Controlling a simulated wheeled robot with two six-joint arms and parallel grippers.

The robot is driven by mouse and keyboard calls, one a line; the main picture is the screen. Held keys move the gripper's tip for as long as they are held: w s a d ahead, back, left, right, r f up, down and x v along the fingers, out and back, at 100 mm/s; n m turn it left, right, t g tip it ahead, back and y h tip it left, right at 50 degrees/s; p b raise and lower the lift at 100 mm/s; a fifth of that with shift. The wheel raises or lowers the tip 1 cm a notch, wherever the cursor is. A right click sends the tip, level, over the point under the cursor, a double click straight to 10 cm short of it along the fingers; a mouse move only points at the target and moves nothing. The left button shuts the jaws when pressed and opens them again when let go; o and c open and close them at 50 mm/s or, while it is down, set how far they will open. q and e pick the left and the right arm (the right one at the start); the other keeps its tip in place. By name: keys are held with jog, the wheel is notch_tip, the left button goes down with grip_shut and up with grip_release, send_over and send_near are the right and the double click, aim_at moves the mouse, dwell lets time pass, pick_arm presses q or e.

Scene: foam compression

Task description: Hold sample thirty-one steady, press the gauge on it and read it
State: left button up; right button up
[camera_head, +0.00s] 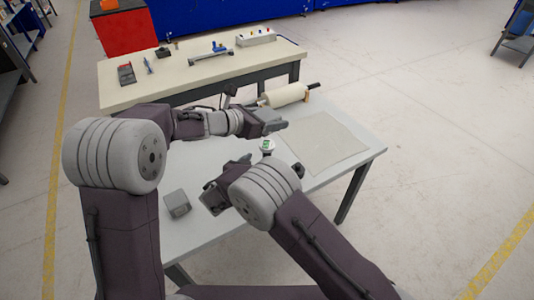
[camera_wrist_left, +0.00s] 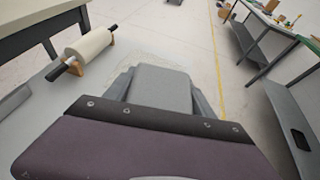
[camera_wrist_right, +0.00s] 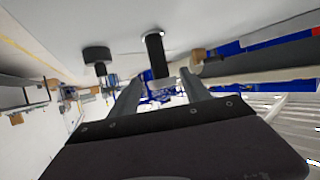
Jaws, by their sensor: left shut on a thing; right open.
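My left gripper (camera_head: 278,125) is shut on a grey foam block (camera_wrist_left: 160,87), which sits between its fingers in the left wrist view. The block looks to be above the table, toward the beige sheet (camera_head: 325,146). I cannot read any number on it. A gauge with a white round head and green display (camera_head: 267,145) stands just in front of the left gripper. My right gripper (camera_wrist_right: 160,88) is open and empty. In the right wrist view, a black upright cylinder (camera_wrist_right: 154,53), likely the gauge's body, is beyond its fingertips. The right fingertips are mostly hidden in the head view.
Another grey block (camera_head: 177,203) lies on the grey table (camera_head: 210,229) at the left. A cream roller (camera_head: 285,95) rests on wooden supports at the back edge. A workbench (camera_head: 130,94) with tools stands behind. The sheet's surface is bare.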

jog(key=x, duration=1.2)
jog(key=shift+f, duration=0.3)
jog(key=shift+s, duration=0.1)
jog(key=shift+c, duration=0.5)
jog(key=shift+r, duration=0.1)
grip_shut()
